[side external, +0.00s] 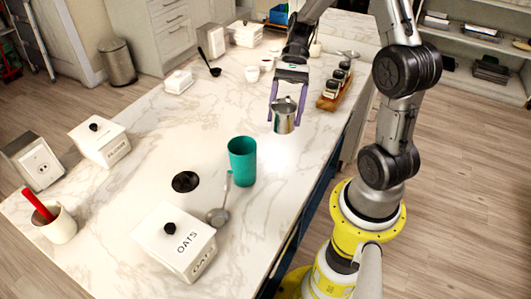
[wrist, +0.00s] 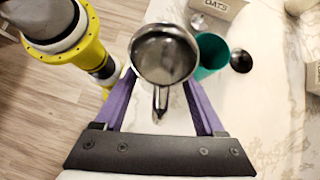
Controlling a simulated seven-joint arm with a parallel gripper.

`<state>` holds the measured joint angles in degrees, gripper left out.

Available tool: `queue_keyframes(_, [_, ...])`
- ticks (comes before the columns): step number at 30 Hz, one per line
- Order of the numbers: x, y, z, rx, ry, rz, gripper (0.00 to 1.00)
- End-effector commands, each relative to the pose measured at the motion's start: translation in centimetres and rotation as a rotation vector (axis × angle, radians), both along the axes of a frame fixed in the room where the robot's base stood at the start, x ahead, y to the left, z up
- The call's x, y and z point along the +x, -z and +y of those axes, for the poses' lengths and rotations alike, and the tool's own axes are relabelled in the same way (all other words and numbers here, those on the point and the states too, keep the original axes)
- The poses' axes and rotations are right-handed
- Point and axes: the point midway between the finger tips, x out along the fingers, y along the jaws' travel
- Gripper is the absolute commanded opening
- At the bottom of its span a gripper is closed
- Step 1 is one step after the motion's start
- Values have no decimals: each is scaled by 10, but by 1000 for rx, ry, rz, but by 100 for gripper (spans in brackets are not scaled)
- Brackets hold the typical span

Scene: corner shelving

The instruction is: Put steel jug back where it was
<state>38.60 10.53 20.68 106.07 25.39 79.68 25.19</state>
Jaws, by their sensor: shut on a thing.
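The steel jug (side external: 284,117) is a small shiny metal pitcher held upright between the purple fingers of my gripper (side external: 288,98). In the side external view it appears a little above the marble counter (side external: 215,118); the exact gap is hard to tell. In the wrist view I look down into the jug's open top (wrist: 164,55), which looks empty, with a narrow metal part pointing toward the gripper's palm. The purple fingers (wrist: 160,85) are on either side of it.
A teal cup (side external: 243,160) stands nearer the camera, beside a ladle (side external: 219,214) and an OATS box (side external: 174,241). A wooden rack of jars (side external: 328,104) stands to the right of the jug.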

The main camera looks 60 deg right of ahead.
Motion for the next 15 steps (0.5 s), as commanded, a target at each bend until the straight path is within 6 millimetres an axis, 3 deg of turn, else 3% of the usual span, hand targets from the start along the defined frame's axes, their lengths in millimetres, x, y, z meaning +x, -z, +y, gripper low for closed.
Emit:
queue_keyframes(1, [-16, 2, -1, 8, 103, 3, 0])
queue_keyframes(6, [-50, 12, 3, 24, 384, 2, 0])
queue_keyframes(15, [-75, 23, 13, 38, 618, -3, 0])
